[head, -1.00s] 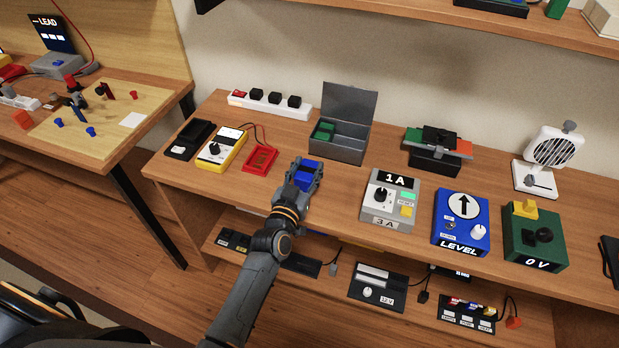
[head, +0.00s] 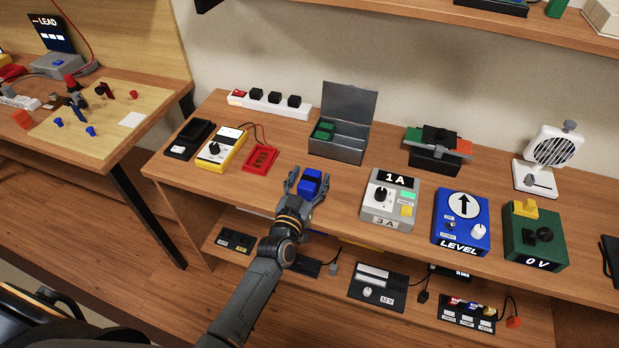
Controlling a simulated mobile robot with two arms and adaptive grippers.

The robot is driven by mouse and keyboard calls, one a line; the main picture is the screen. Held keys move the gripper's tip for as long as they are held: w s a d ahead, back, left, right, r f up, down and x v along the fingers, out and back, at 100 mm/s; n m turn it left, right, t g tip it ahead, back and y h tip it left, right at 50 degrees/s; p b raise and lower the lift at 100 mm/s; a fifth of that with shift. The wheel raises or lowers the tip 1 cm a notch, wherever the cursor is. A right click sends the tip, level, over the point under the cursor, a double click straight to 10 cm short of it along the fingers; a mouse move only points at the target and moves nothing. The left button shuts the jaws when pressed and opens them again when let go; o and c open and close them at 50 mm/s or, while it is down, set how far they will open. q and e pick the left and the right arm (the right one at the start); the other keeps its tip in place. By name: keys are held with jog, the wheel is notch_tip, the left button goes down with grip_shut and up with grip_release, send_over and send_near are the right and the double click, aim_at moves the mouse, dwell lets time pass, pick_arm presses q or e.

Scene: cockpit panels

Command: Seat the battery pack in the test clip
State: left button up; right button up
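A blue battery pack (head: 309,187) with dark parts sits on the wooden bench, in front of the grey metal box. My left gripper (head: 308,180) is open, with one finger on each side of the pack. A gap shows between the left finger and the pack; whether the right finger touches it I cannot tell. A red holder (head: 261,158), which looks like the test clip, lies on the bench left of the pack, wired to a yellow meter (head: 221,149). No pack shows in it. My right gripper is not in view.
An open grey box (head: 339,141) with a green block (head: 323,130) stands behind the pack. A grey 1A/3A unit (head: 390,201) stands to the right, then a blue LEVEL unit (head: 461,221).

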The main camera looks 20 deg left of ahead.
pick_arm(q)
jog(key=shift+f, duration=0.1)
jog(key=shift+s+b, duration=0.3)
jog(key=s+b, duration=0.1)
jog(key=s, duration=1.2)
jog(key=shift+s+a+r, duration=0.15)
jog(key=shift+a+r, duration=0.05)
jog(key=shift+r, duration=0.05)
